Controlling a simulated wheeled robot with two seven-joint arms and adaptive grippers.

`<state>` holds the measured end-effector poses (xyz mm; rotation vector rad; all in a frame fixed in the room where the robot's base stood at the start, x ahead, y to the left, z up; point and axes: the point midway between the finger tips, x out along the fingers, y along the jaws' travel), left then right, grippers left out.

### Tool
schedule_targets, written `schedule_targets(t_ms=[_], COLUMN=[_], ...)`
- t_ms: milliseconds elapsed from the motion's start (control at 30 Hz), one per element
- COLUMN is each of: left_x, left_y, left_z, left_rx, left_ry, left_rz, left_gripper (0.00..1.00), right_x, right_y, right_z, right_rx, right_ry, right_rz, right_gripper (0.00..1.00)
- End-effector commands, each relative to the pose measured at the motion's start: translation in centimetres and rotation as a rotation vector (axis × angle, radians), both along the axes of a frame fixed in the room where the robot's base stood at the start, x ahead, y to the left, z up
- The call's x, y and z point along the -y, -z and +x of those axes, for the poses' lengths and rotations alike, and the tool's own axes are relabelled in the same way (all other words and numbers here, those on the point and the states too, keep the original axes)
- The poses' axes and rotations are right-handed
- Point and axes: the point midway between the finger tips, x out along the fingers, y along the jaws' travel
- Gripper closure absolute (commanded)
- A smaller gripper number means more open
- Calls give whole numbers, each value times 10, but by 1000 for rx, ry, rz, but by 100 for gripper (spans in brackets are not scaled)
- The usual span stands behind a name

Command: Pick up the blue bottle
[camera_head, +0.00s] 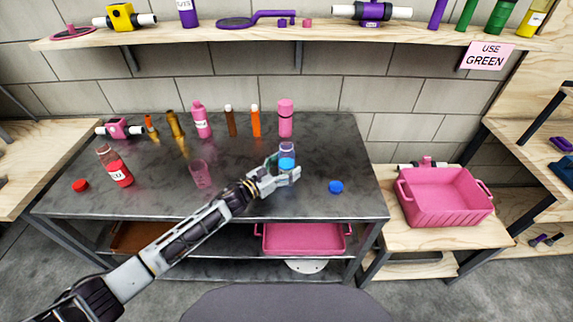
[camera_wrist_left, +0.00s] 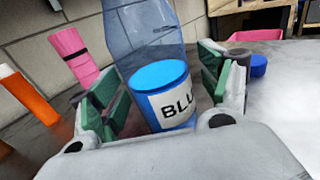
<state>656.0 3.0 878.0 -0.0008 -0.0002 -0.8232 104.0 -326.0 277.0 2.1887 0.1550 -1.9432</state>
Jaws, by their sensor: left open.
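The blue bottle (camera_head: 287,160) is a clear bottle with blue contents and a white label, upright on the dark metal table (camera_head: 240,200). In the left wrist view the bottle (camera_wrist_left: 160,75) stands between the two green-padded fingers. My left gripper (camera_head: 280,172) is open around the bottle, with a gap visible at the pads in the wrist view (camera_wrist_left: 158,88). A round blue cap (camera_head: 336,187) lies on the table to the right of the bottle, and it also shows in the wrist view (camera_wrist_left: 258,65). My right gripper is not in view.
A pink bottle (camera_head: 286,118) stands behind the blue one, with orange (camera_head: 255,121) and brown (camera_head: 230,121) tubes to its left. A pink crate (camera_head: 440,207) sits right of the table. A shelf (camera_head: 300,37) runs above.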

Motion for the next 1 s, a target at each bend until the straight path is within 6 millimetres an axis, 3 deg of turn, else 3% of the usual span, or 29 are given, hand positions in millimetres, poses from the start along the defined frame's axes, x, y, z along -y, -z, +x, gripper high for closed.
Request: schedule_targets(t_ms=[567,1000], left_x=[4,4], left_y=[1,1], left_z=[3,3], left_rx=[-1,-1], left_ry=[0,0], left_rz=[1,1], left_gripper=[22,76], right_x=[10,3], right_y=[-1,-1], right_z=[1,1], right_rx=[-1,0], right_ry=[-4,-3], right_rz=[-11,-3], right_gripper=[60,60])
